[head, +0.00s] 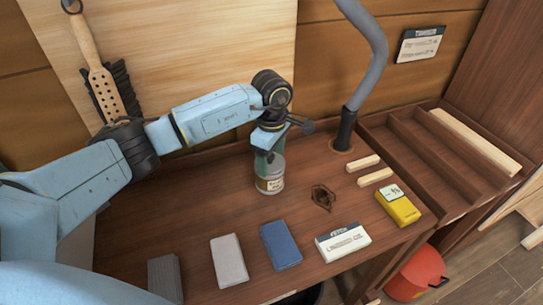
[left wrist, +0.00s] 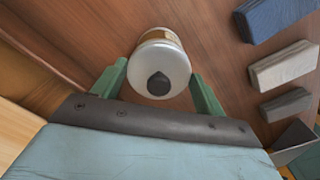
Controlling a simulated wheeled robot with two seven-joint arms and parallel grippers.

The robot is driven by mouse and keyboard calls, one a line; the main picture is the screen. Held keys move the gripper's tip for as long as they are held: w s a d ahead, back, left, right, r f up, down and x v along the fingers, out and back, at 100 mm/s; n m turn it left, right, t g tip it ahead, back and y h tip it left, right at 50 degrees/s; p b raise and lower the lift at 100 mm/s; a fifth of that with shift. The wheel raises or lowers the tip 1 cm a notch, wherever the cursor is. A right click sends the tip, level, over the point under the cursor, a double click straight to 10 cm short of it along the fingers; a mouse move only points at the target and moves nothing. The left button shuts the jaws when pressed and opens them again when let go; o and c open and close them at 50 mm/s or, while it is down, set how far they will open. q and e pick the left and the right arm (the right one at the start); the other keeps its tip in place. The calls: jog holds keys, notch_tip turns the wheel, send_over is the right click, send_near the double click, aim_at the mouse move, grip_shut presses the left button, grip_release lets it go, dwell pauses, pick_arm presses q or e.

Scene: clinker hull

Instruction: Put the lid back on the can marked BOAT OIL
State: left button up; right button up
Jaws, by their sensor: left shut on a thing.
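The can (head: 270,182), grey with a pale label, stands upright on the bench; its label print is too small to read. My left gripper (head: 268,152) is directly above and around its top, pointing down. In the left wrist view, the gripper's green fingers (left wrist: 158,70) stand on either side of a pale round lid (left wrist: 174,72) with a dark drop-shaped mark. They are shut on it. The can's orange label (left wrist: 155,34) shows just beyond. The lid lines up with the can, but I cannot tell whether it is fully seated. My right gripper is not in view.
Grey, blue and white blocks (head: 280,245) lie along the bench's front. A grey pipe (head: 363,75) rises behind. A red bucket (head: 416,273) stands below.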

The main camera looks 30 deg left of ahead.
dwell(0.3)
pick_arm(q)
jog(key=o, duration=1.1)
jog(key=shift+r, duration=0.1)
jog(key=shift+r+p, duration=2.15)
jog(key=shift+r, duration=1.3)
grip_shut()
